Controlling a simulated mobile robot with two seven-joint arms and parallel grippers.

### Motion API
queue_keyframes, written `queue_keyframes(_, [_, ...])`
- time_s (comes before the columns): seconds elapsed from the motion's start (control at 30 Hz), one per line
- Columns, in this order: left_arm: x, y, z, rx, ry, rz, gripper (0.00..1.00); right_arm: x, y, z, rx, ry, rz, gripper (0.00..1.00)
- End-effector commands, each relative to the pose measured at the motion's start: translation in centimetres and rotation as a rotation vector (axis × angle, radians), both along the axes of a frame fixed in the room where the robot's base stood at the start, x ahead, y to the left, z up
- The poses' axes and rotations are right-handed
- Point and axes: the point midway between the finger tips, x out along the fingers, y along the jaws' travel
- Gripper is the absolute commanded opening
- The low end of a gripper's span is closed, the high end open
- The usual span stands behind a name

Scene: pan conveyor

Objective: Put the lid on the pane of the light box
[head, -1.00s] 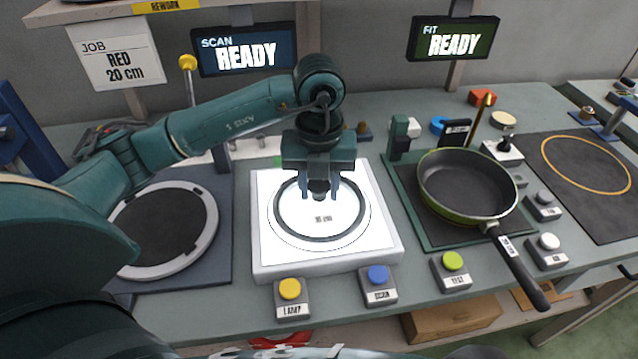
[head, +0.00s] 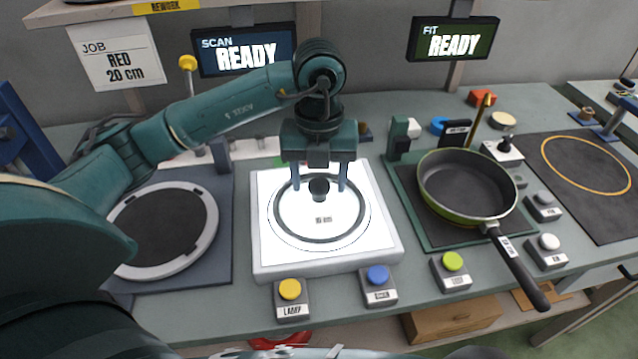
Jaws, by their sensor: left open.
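The lid (head: 320,239), a clear disc with a dark ring rim and a dark knob (head: 319,193), lies flat on the lit white pane of the light box (head: 325,262). A thin circle drawn on the pane surrounds the rim. Small print shows through the lid, too small to read. My left gripper (head: 320,186) is open and points down over the lid, one finger on each side of the knob, with gaps between. I cannot tell how high the fingertips are above the lid. My right gripper is not in view.
A green-rimmed pan (head: 467,190) sits on a dark mat at the right, its handle towards the front. A grey ring (head: 205,235) lies on a pad at the left. Lamp (head: 290,290), scan (head: 377,274) and test (head: 453,262) buttons line the front. Both screens read READY.

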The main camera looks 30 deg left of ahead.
Motion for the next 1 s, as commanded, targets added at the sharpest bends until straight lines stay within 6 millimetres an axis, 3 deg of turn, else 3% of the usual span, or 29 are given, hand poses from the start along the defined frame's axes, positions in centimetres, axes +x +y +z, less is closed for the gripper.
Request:
queue_keyframes(0.2, [0.1, 0.0, 5.2, -0.001, -0.007, 0.0, 0.57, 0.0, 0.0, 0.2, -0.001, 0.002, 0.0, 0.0])
queue_keyframes(0.43, [0.1, 0.0, 9.0, 0.0, -0.005, 0.0, 0.57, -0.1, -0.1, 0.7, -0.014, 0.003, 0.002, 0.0])
queue_keyframes(0.6, [0.0, 0.0, 9.9, 0.0, -0.001, -0.001, 0.57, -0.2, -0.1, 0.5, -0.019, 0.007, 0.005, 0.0])
queue_keyframes(1.0, [0.0, 0.0, 10.0, -0.001, 0.0, -0.001, 0.57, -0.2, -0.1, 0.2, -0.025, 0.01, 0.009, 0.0])
